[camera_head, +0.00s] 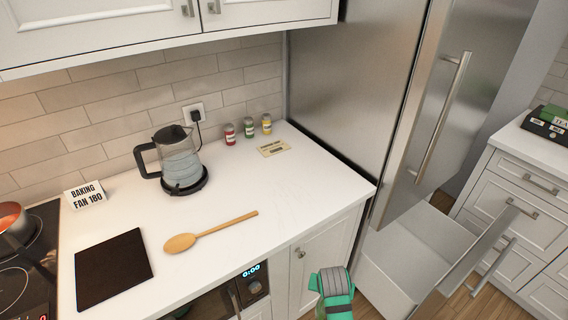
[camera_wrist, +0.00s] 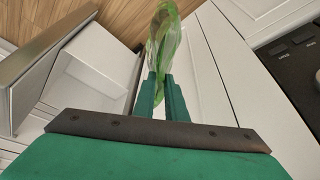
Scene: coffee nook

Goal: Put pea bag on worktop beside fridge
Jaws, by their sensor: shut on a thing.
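The pea bag (camera_wrist: 165,45), a translucent green bag, shows in the wrist view. My gripper (camera_wrist: 160,78) is shut on it, with the bag between and beyond the two green fingers. In the head view, part of my green and grey arm end shows at the bottom, in front of the worktop cabinet; I cannot make out the bag there. The white worktop (camera_head: 290,195) runs along the wall to the left of the steel fridge (camera_head: 350,75). The fridge's lower drawer (camera_head: 400,265) stands open.
The worktop's right end next to the fridge is mostly clear. A small card (camera_head: 273,147) and several spice jars (camera_head: 248,128) stand or lie at its back. A kettle (camera_head: 180,160), wooden spoon (camera_head: 210,231) and dark board (camera_head: 112,268) are further left.

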